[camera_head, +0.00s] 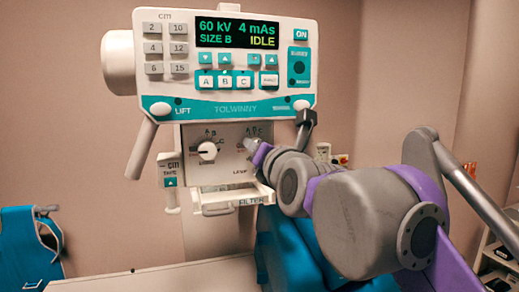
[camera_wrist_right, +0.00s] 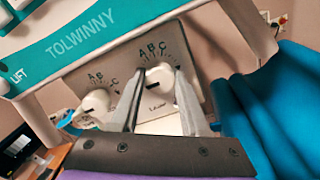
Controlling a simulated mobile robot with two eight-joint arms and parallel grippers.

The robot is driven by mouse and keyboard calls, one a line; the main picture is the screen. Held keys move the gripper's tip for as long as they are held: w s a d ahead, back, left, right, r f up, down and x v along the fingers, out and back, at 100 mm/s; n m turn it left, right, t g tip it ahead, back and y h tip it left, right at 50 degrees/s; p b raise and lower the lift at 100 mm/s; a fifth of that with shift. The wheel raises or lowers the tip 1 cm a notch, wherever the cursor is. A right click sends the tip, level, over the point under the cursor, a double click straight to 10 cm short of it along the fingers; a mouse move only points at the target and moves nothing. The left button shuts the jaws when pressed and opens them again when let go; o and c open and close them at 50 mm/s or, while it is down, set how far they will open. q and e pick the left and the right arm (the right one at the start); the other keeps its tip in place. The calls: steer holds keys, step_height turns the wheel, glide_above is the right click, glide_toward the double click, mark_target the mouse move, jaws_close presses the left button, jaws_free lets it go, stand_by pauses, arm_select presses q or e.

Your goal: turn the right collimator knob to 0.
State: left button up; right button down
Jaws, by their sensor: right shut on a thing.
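The right collimator knob (camera_wrist_right: 158,82) is a white round knob on the grey collimator panel (camera_head: 231,132), below a dial lettered A, B, C. A dark mark shows on its face, but I cannot read its exact setting. My right gripper (camera_wrist_right: 160,76) has one finger on each side of this knob and is shut on it. In the head view the right gripper (camera_head: 255,150) reaches the panel from the right and covers most of the knob. The left collimator knob (camera_head: 207,151) is white and stands free; it also shows in the right wrist view (camera_wrist_right: 97,102). My left gripper is not in view.
The console (camera_head: 225,60) above reads 60 kV, 4 mAs, SIZE B, IDLE. A slanted handle (camera_head: 141,150) hangs at its left and another (camera_head: 305,130) close above my right arm. A filter tray (camera_head: 225,208) juts out below the panel. Blue cloth (camera_head: 283,250) lies beneath my arm.

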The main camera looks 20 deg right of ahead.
stand_by(0.3)
steer(key=shift+c, duration=1.9)
jaws_free()
steer(key=s+b, duration=0.1)
steer(key=s, duration=1)
steer(key=shift+d+b, duration=0.15)
steer(key=shift+b, duration=0.15)
steer(key=shift+w, duration=0.15)
